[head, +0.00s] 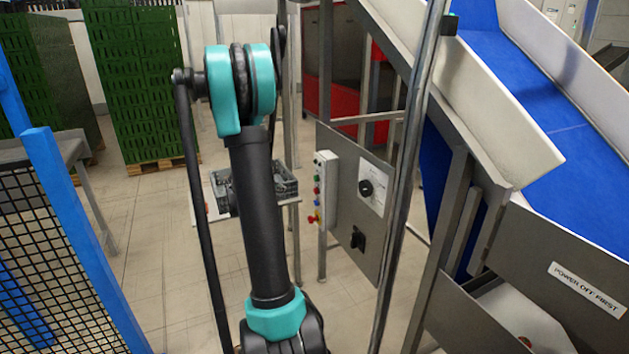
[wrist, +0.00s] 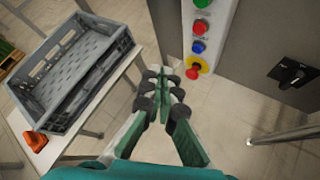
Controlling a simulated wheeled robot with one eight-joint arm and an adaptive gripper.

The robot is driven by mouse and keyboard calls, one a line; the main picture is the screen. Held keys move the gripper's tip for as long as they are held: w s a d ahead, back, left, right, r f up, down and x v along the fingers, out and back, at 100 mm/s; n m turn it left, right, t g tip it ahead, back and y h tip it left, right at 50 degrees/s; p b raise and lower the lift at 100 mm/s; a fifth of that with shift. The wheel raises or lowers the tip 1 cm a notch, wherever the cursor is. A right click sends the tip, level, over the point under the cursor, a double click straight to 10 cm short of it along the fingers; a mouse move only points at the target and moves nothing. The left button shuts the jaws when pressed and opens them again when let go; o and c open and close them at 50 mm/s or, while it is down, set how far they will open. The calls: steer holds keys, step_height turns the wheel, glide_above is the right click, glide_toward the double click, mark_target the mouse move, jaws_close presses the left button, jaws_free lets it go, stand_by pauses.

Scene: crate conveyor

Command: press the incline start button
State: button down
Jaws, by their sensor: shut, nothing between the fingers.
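The pale control box (head: 330,185) stands upright on the left edge of a grey panel, with a column of coloured buttons. In the wrist view it shows a green button (wrist: 201,4) at the top edge, a red button (wrist: 199,27), a blue button (wrist: 198,47) and a red mushroom button on a yellow base (wrist: 197,66). The labels are too small to read, so I cannot tell which is incline start. My gripper (wrist: 163,76) is shut and empty, below and left of the buttons, apart from them. In the head view my arm hides it.
A grey crate (wrist: 62,88) and an orange item (wrist: 36,141) are on a small table left of my gripper. A black rotary switch (wrist: 291,72) is on the panel at right. A metal post (head: 405,180) and the blue conveyor (head: 530,95) are at right, a mesh fence (head: 50,260) at left.

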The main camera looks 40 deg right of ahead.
mark_target(315, 178)
steer(key=d+n, duration=0.1)
steer(key=w+d+n+h, duration=0.1)
steer(key=d, duration=0.1)
steer(key=shift+w+d+f, duration=0.1)
steer(key=shift+w+f, duration=0.1)
steer(key=shift+d, duration=0.15)
steer(key=s+d, duration=0.2)
steer(key=d, duration=0.6)
steer(key=shift+s+d, duration=0.1)
steer(key=shift+d, duration=0.2)
stand_by(1.3)
steer(key=shift+d, duration=0.25)
steer(key=shift+s+d, duration=0.15)
steer(key=shift+d, duration=0.25)
stand_by(0.8)
steer(key=shift+a, duration=0.15)
steer(key=shift+w+a, duration=0.2)
steer(key=shift+a, duration=0.5)
